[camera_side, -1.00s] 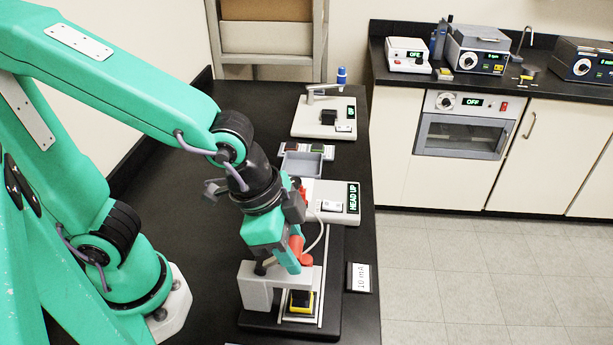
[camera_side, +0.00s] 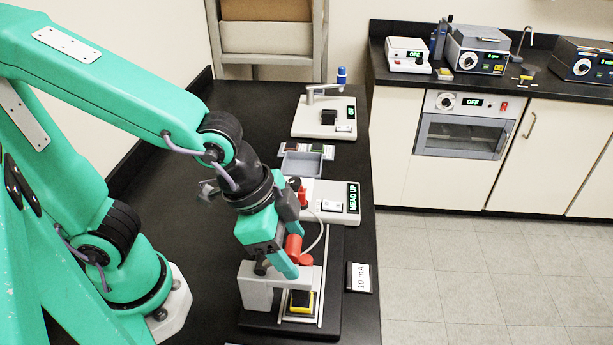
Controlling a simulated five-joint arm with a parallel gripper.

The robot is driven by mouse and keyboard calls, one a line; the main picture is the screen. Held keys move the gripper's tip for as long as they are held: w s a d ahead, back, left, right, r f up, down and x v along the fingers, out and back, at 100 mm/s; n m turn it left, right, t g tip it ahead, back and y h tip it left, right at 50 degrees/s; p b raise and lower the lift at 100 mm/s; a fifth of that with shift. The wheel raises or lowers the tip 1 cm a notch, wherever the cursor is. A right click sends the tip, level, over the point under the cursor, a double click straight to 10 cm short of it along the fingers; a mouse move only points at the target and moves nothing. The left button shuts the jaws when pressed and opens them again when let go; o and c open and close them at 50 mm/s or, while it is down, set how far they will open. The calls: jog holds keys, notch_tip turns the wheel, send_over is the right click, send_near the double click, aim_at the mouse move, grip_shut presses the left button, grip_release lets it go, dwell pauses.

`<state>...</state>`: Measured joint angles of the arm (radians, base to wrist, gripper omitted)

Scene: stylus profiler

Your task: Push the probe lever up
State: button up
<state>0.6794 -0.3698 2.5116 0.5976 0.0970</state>
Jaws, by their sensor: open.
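The stylus profiler stands at the front of the black bench, with a grey bridge (camera_side: 257,291) over a yellow-rimmed black block (camera_side: 301,300). A red cylindrical handle (camera_side: 293,246), which looks like the probe lever, shows above the bridge. My gripper (camera_side: 276,267) is open and points down at the bridge, with a teal finger beside and partly in front of the red handle. The frames do not show clearly whether they touch. The lever's base and part of the bridge top are hidden by my gripper.
A white unit reading HEAD UP (camera_side: 335,204) stands just behind, with a grey tray (camera_side: 302,164) beyond it. Another white instrument (camera_side: 323,119) is farther back. A 10 mA card (camera_side: 361,277) lies at the right bench edge. The bench left of the tray is clear.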

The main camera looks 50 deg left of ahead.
jog(key=shift+r, duration=0.15)
jog(key=v, duration=0.7)
jog(key=shift+r, duration=0.2)
